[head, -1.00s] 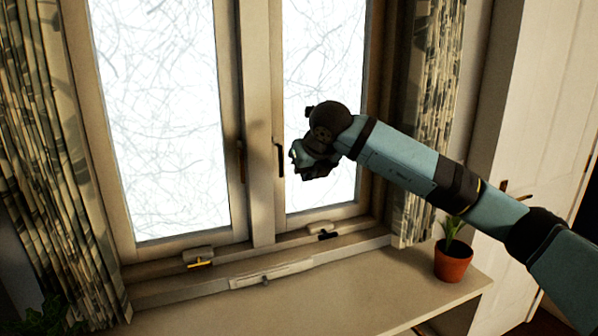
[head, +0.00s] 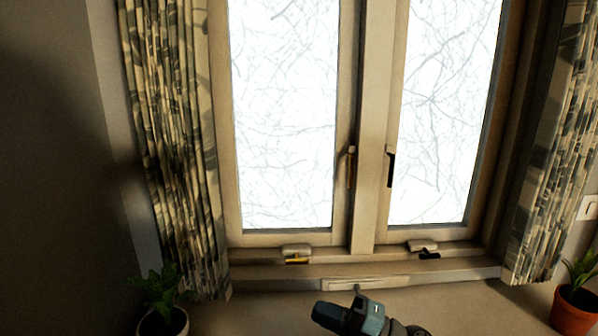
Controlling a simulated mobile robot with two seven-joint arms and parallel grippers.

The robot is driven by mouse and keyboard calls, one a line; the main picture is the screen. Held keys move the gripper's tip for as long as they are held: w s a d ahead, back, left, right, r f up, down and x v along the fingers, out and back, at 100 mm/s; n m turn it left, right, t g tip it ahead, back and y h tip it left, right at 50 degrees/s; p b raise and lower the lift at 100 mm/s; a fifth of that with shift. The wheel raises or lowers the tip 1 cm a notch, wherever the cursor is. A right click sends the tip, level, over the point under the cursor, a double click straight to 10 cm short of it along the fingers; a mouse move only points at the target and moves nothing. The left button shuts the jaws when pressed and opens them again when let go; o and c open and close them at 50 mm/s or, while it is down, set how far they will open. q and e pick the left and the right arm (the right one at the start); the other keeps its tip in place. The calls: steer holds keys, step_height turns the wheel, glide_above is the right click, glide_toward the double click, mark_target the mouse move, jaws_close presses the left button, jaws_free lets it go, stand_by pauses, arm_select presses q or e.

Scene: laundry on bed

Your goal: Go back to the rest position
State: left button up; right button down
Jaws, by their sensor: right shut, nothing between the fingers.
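My right gripper (head: 332,316) shows at the bottom middle of the head view, low in front of the sill. Its fingers are shut with nothing between them. Most of my right arm is below the picture edge. It stands apart from the window (head: 285,110), whose two panes look closed. My left gripper is not in view.
A potted plant (head: 163,300) stands at the lower left and another in an orange pot (head: 572,312) at the lower right. Patterned curtains (head: 168,140) hang on both sides of the window. The sill (head: 255,312) between the plants is otherwise clear.

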steer(key=s+d+f+m+t+h, duration=0.1)
steer(key=s+d+f+m+h, duration=0.5)
steer(key=f+m, duration=0.35)
steer(key=s+d+f+m+t+h, duration=0.25)
steer(key=s+f+m+h, duration=0.25)
steer(key=s+f+m, duration=0.5)
steer(key=s+d+f+m+t+h, duration=0.1)
steer(key=s+d+f+m+h, duration=0.45)
steer(key=f+m, duration=0.45)
arm_select(q)
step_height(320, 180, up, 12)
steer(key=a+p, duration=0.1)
steer(key=p, duration=1.2)
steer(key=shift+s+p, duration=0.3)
arm_select(e)
step_height(320, 180, up, 10)
steer(key=d+n, duration=0.1)
steer(key=n, duration=0.1)
steer(key=shift+s+r, duration=0.15)
steer(key=shift+r, duration=0.1)
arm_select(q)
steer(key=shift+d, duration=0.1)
